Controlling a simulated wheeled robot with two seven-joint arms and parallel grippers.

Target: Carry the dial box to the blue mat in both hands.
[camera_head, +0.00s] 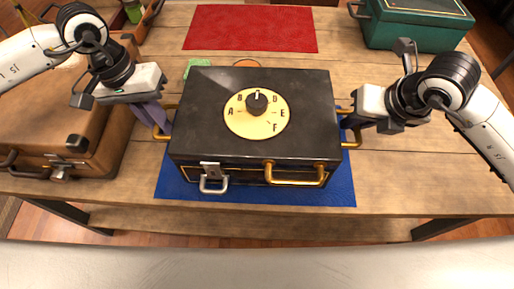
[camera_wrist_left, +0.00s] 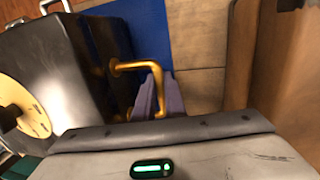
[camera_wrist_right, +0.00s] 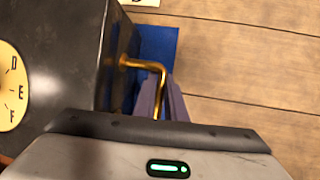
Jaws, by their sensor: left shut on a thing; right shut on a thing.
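The black dial box (camera_head: 205,125) has a cream dial lettered A to F, a front latch and brass handles. It is level over the blue mat (camera_head: 300,196), which shows along the front and at both sides. I cannot tell whether the box touches the mat. My left gripper (camera_head: 160,122) is shut on the left brass side handle, which also shows in the left wrist view (camera_wrist_left: 135,65). My right gripper (camera_head: 349,119) is shut on the right side handle, also in the right wrist view (camera_wrist_right: 150,66). The mat's middle is hidden under the box.
A brown suitcase (camera_head: 85,125) stands close on the left, beneath my left arm. A red mat (camera_head: 250,28) lies behind, with a green box (camera_head: 415,25) at the back right. Small green and orange items show just behind the dial box. The wooden table (camera_head: 410,180) is clear on the right.

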